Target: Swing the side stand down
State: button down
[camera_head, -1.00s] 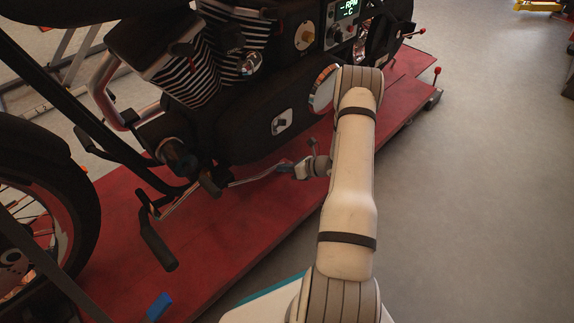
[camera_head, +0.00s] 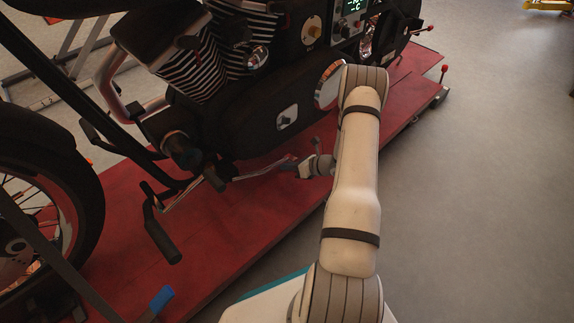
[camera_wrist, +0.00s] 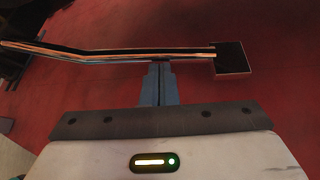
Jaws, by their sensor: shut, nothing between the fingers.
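The side stand (camera_head: 256,174) is a thin shiny metal bar that runs low along the near side of the motorcycle (camera_head: 236,128), close above the red platform. In the wrist view the side stand (camera_wrist: 110,52) lies across the picture, bent toward its left end, with a dark square foot (camera_wrist: 233,57) at its right end. My gripper (camera_wrist: 159,66) is shut and empty. Its blue-grey fingertips are at the bar's near edge, left of the foot; whether they touch it I cannot tell. In the head view my gripper (camera_head: 292,166) is at the bar's right end.
The red lift platform (camera_head: 215,255) lies under the motorcycle. A black foot peg (camera_head: 162,236) juts out left of the side stand, near the front wheel (camera_head: 45,215). A blue piece (camera_head: 162,300) sits at the platform's near edge. Grey floor (camera_head: 480,200) is clear on the right.

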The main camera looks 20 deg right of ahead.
jog(key=p+v, duration=0.4)
jog(key=v, duration=0.9)
jog(key=shift+r, duration=0.35)
jog(key=shift+s+p, duration=0.1)
jog(key=shift+p, duration=0.2)
jog(key=s+a+r+n+g+p, duration=0.1)
jog(key=a+r+n+g+p, duration=0.3)
jog(key=r, duration=0.8)
jog(key=s+a+r+n+g+p, duration=0.1)
jog(key=a+r+n+p, duration=0.5)
jog(key=r, duration=0.6)
jog(key=s+a+r+n+g+p, duration=0.1)
jog(key=a+r+n+g+p, duration=0.35)
jog(key=r, duration=0.75)
jog(key=s+a+r+n+t+h+p, duration=0.1)
jog(key=s+r+n+p, duration=0.4)
jog(key=r, duration=0.5)
jog(key=s+a+r+n+t+h+p, duration=0.1)
jog(key=s+a+r+n+h+p, duration=0.3)
jog(key=r, duration=0.7)
jog(key=s+a+r+n+t+h+p, duration=0.1)
jog(key=s+a+r+n+h+p, duration=0.2)
jog(key=s+r+n+p, duration=0.5)
notch_tip(320, 180, up, 3)
jog(key=shift+r+h, duration=0.15)
jog(key=shift+h, duration=0.25)
